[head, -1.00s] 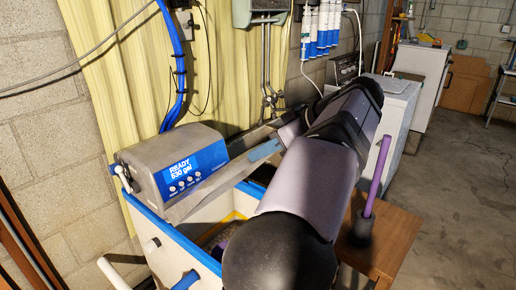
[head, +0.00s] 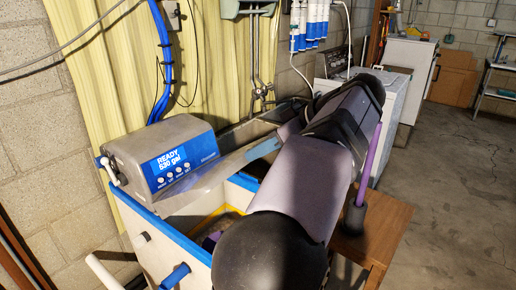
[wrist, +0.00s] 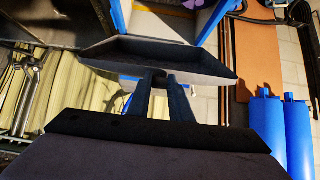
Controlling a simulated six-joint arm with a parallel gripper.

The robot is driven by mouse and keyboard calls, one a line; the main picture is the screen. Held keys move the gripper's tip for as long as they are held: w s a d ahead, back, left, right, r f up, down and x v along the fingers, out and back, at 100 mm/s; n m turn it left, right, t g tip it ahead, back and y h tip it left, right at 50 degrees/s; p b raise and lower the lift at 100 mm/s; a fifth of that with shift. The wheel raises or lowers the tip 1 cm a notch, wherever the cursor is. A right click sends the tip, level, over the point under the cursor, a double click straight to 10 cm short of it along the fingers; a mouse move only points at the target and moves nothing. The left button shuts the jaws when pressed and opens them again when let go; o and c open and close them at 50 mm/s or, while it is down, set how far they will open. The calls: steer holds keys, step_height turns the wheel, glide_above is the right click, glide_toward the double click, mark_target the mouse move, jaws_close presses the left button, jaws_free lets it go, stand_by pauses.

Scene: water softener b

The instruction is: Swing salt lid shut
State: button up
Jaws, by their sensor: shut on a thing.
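The salt lid (head: 207,184) is a grey panel beside the softener's control head (head: 163,158). It stands raised and tilted over the open white salt tank with a blue rim (head: 165,232). My gripper (head: 264,147) is at the lid's right end, and one blue-grey finger shows there. In the wrist view the lid (wrist: 165,57) is a shallow grey tray shape across the middle. My gripper's fingers (wrist: 160,78) are close together at its near edge, shut on it. My arm hides part of the tank and the other finger in the head view.
A purple rod in a dark cup (head: 356,215) stands on the brown wooden table (head: 385,226) at the right. A grey sink (head: 285,112) and pipes are behind the lid. Blue cylinders (wrist: 270,125) show at the right of the wrist view. Open floor lies to the right.

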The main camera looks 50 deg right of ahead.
steer(key=s+f+b, duration=0.3)
steer(key=f+b, duration=0.2)
steer(key=f, duration=0.1)
steer(key=shift+s+f+b, duration=0.15)
steer(key=shift+s+b, duration=0.05)
steer(key=shift+b, duration=0.1)
stand_by(0.4)
step_height(320, 180, down, 9)
steer(key=s+b, duration=0.2)
steer(key=b, duration=0.6)
steer(key=shift+r, duration=0.2)
step_height(320, 180, down, 7)
steer(key=b, duration=0.7)
steer(key=shift+w, duration=0.15)
steer(key=o, duration=0.9)
steer(key=shift+r+p, duration=0.3)
